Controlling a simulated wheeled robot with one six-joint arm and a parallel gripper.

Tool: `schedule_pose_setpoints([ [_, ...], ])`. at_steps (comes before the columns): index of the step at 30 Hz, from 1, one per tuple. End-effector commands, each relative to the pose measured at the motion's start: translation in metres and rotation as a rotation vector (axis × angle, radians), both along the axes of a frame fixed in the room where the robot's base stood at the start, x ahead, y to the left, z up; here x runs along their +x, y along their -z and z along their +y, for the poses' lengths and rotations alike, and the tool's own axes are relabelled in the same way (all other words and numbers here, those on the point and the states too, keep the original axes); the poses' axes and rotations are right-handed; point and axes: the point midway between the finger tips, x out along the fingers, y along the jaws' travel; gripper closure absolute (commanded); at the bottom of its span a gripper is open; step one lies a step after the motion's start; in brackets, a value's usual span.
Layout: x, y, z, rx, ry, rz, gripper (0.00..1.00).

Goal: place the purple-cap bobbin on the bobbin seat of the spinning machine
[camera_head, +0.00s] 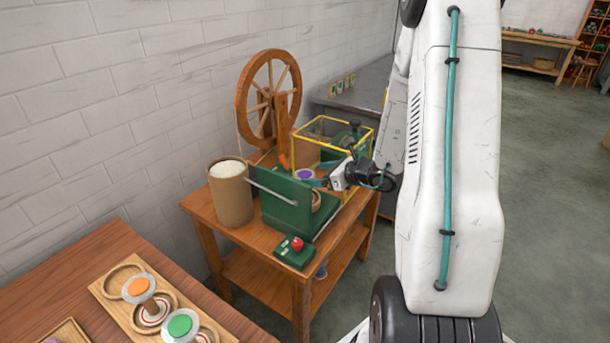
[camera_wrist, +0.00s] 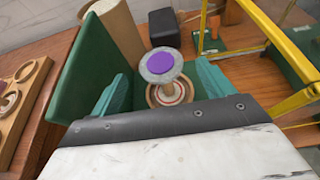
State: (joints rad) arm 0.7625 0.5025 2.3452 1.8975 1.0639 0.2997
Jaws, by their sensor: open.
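The purple-cap bobbin (camera_wrist: 160,63) stands roughly upright in the wrist view, with its lower end at a round wooden seat (camera_wrist: 152,96) ringed in red and white. In the head view its purple cap (camera_head: 304,174) shows behind the green panel of the spinning machine (camera_head: 287,203). My gripper (camera_wrist: 163,74) is open, its two teal fingers either side of the bobbin with visible gaps. In the head view my gripper (camera_head: 322,183) is over the machine, beside the cap. The panel hides most of the bobbin there. I cannot tell whether its base is fully down.
A yellow-framed guard (camera_head: 335,130) stands close behind my gripper. A spinning wheel (camera_head: 268,95) and a fibre drum (camera_head: 230,192) flank the machine. A red-button box (camera_head: 295,252) is in front. A wooden rack (camera_head: 112,290) holds orange-cap (camera_head: 138,287) and green-cap (camera_head: 180,326) bobbins.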

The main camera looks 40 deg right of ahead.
Motion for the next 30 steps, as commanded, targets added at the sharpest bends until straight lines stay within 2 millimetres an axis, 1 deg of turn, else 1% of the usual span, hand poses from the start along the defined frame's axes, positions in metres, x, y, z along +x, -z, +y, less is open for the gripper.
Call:
schedule_pose_setpoints([
  [1,-0.009,-0.005,-0.004,-0.001,0.004,-0.001,0.2],
  [3,-0.02,-0.009,-0.008,-0.001,0.003,-0.001,0.2],
  [6,-0.032,-0.014,-0.012,0.0,0.002,-0.001,0.2],
  [9,-0.039,-0.017,-0.015,0.0,0.002,-0.001,0.2],
  [13,-0.042,-0.018,-0.015,0.0,-0.001,0.0,0.2],
  [30,-0.042,-0.018,-0.015,0.0,0.0,0.0,0.2],
])
